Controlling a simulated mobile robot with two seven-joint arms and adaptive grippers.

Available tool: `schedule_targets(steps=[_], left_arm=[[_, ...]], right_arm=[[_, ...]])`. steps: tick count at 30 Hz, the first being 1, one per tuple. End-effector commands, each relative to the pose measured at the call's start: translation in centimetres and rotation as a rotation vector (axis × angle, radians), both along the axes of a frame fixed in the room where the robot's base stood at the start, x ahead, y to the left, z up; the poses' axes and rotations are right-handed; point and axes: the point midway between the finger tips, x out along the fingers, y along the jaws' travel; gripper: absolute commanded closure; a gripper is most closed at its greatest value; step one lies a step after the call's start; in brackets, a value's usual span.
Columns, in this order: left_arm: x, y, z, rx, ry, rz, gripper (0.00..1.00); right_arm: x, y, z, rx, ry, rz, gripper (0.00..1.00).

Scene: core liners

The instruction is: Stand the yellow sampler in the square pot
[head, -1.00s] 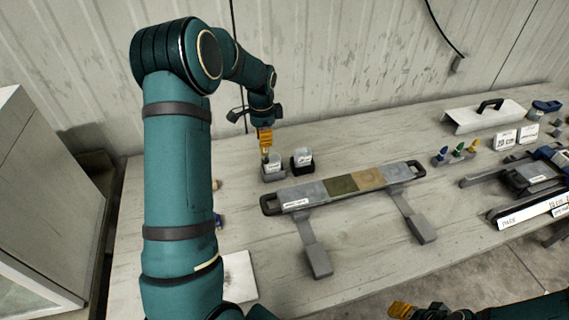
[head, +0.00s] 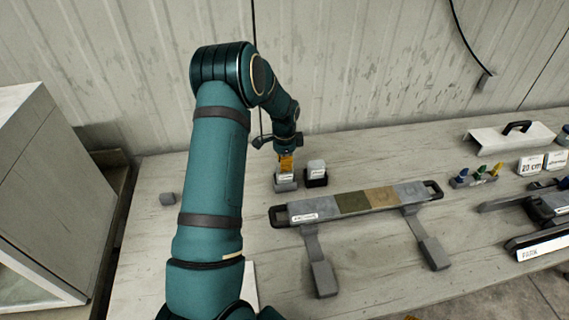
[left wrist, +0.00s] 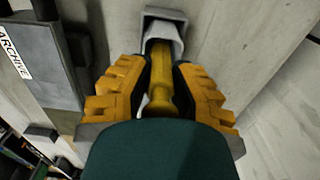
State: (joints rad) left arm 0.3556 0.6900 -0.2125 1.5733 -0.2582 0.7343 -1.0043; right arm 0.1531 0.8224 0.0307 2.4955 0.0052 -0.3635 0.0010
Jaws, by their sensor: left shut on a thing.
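My left gripper (head: 286,163) is shut on the yellow sampler (left wrist: 160,75), which stands roughly upright between the orange fingers in the left wrist view. The sampler's far end reaches into the mouth of a light grey square pot (left wrist: 165,38). In the head view this pot (head: 286,177) stands in a grey base directly below the fingers. The fingers hide most of the sampler there. I cannot tell whether its end touches the pot's floor. My right gripper is not clearly in view.
A second pot with a dark base (head: 316,176) stands close on the right. A long core tray (head: 300,217) on legs lies in front. The wall (head: 370,70) is behind the bench.

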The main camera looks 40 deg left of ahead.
Motion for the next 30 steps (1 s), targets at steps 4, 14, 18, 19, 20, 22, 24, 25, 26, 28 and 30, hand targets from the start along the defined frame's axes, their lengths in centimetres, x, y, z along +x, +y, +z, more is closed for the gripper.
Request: schedule_targets(steps=[4,14,18,19,20,22,24,25,26,28,30], left_arm=[[0.0,0.0,-1.1,0.0,-0.001,0.0,1.0],[0.0,0.0,-1.4,0.0,-0.001,0.0,0.74],[0.0,0.0,-1.3,0.0,-0.001,0.0,0.5],[0.0,0.0,-1.3,0.0,-0.001,0.0,0.5],[0.0,0.0,-1.3,0.0,-0.001,0.0,0.5],[0.0,0.0,-1.3,0.0,-0.001,0.0,0.5],[0.0,0.0,-1.3,0.0,-0.001,0.0,0.5],[0.0,0.0,-1.2,0.0,-0.001,0.0,0.5],[0.0,0.0,-1.2,0.0,-0.001,0.0,0.5],[0.0,0.0,-0.8,0.0,-0.001,0.0,0.5],[0.1,0.0,-0.1,0.001,-0.003,0.0,0.5]], right_arm=[[0.0,0.0,0.0,0.0,0.0,0.0,0.45],[0.0,0.0,-0.3,0.0,0.0,0.0,0.45],[0.0,0.0,-0.2,0.0,0.0,0.0,0.45],[0.0,0.0,-0.2,0.0,0.0,0.0,0.45],[0.0,0.0,-0.2,0.0,0.0,0.0,0.45],[0.0,0.0,-0.2,0.0,0.0,0.0,0.45],[0.0,0.0,-0.2,0.0,0.0,0.0,0.45],[0.0,0.0,-0.2,0.0,0.0,0.0,0.45],[0.0,0.0,-0.1,0.0,0.0,0.0,0.45],[0.0,0.0,0.2,0.0,0.0,0.0,0.45],[0.0,0.0,0.1,0.0,0.0,0.0,0.45]])
